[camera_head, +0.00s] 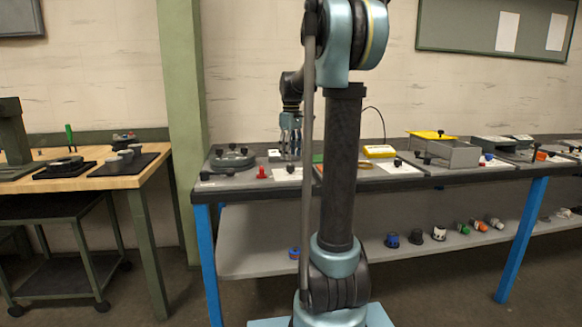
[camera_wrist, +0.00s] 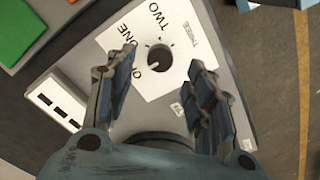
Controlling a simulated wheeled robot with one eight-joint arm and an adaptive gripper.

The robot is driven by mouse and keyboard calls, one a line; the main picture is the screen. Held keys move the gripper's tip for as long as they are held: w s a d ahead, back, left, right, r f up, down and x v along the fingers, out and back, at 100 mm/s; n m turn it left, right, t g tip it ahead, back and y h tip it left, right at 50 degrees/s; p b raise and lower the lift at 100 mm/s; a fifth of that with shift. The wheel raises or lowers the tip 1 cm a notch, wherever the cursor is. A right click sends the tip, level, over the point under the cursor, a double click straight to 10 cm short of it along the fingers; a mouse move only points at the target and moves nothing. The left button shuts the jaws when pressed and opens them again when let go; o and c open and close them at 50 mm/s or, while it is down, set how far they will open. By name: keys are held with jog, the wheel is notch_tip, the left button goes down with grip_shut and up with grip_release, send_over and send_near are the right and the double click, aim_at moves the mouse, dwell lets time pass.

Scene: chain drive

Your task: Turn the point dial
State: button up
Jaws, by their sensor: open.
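My gripper (camera_wrist: 160,75) is open in the wrist view, with blue-padded fingers on the left and right of the dial. The dial shows between the fingers, and nothing is held. I cannot tell how far the fingertips are above the panel. In the head view my gripper (camera_head: 290,125) points down over the left part of the workbench; the dial cannot be made out there.
A round dark fixture (camera_head: 232,158) and a small red piece (camera_head: 262,172) are on the workbench (camera_head: 430,181) near my gripper. A green block (camera_wrist: 18,30) lies beside the panel. A grey open box (camera_head: 452,154) stands further right.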

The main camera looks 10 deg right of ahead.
aim_at(291, 169)
jog(key=shift+f, duration=2.7)
jog(key=c, duration=1.1)
